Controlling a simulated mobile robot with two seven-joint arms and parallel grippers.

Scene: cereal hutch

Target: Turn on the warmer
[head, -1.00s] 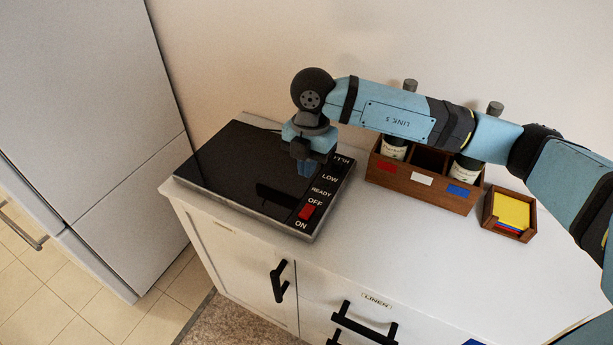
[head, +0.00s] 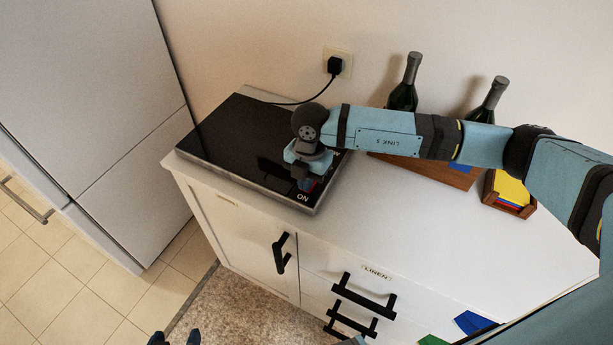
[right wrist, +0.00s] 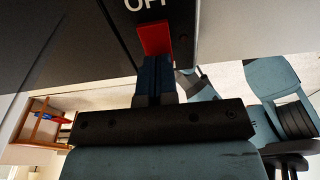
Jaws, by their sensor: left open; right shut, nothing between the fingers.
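The warmer (head: 228,140) is a flat black plate on the counter, with labels along its right edge; ON shows in the head view. Its red switch (right wrist: 154,38) lies beside the OFF label in the right wrist view and is mostly hidden by my gripper in the head view. My right gripper (head: 305,184) is shut and empty, pointing down over the switch. In the right wrist view its blue fingertips (right wrist: 155,60) are at the switch's edge, seemingly touching it. My left gripper (head: 176,339) is open at the bottom edge of the head view, far from the warmer.
A plug in a wall socket (head: 336,66) has a cord running to the warmer. Two dark bottles (head: 403,96) stand in a wooden box (head: 440,173) behind my right arm. A small box of yellow cards (head: 511,190) is at right.

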